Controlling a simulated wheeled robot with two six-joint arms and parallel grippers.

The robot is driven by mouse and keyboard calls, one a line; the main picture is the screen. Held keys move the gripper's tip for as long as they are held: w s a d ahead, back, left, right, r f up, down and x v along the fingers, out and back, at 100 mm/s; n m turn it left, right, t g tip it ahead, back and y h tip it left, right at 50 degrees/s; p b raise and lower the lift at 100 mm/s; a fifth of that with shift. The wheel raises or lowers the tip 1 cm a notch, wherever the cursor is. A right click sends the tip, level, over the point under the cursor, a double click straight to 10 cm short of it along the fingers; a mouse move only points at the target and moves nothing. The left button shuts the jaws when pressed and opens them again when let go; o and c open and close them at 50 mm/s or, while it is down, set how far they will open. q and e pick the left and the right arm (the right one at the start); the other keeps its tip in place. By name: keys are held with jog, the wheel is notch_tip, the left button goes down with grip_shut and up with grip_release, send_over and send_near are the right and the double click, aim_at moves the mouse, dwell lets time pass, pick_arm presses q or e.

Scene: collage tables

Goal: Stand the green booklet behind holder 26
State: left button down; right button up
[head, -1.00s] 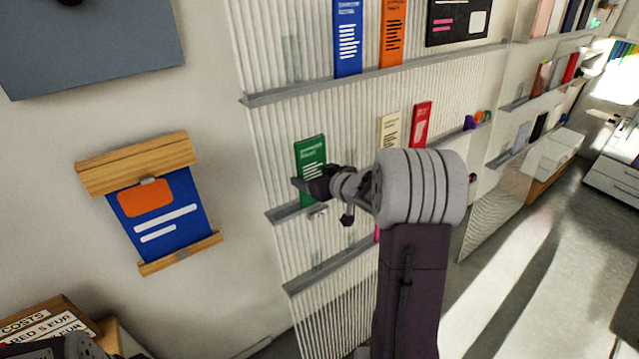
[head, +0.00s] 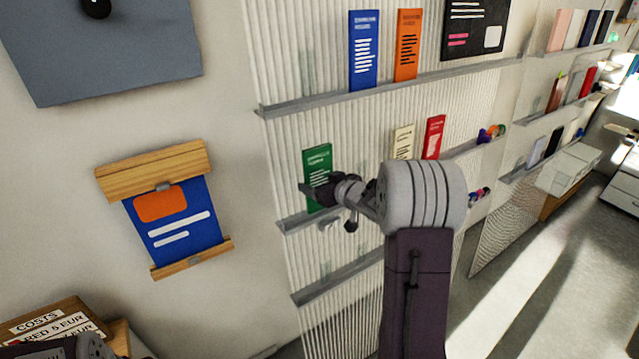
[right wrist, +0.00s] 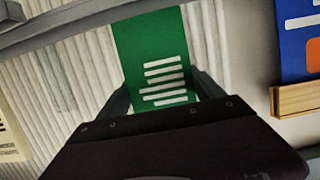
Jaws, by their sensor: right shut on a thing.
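The green booklet (head: 317,165) is upright at the left end of the middle shelf (head: 300,221), against the ribbed panel. My right gripper (head: 318,190) is shut on it at its lower part. In the right wrist view the green booklet (right wrist: 158,60) sits between the two fingers (right wrist: 163,95), its white text lines showing. A small clear holder (head: 328,224) seems to show at the shelf just below the booklet; I cannot read a number on it. Whether the booklet's lower edge touches the shelf is hard to tell.
Blue (head: 364,50) and orange (head: 407,45) booklets stand on the upper shelf (head: 350,94). Cream (head: 403,142) and red (head: 433,137) booklets stand to the right on the middle shelf. A blue hanging poster (head: 175,225) is left of the panel. The lower shelf (head: 335,280) looks empty.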

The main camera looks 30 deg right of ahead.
jog(key=shift+f, duration=0.1)
dwell(0.5)
jog(key=shift+s+f+b, duration=0.1)
jog(key=shift+f+b, duration=0.2)
jog(key=shift+f, duration=0.15)
jog(key=shift+f, duration=0.1)
jog(key=shift+f+b, duration=0.35)
jog(key=shift+f, duration=0.1)
jog(key=o, duration=1.5)
jog(key=shift+s, duration=0.1)
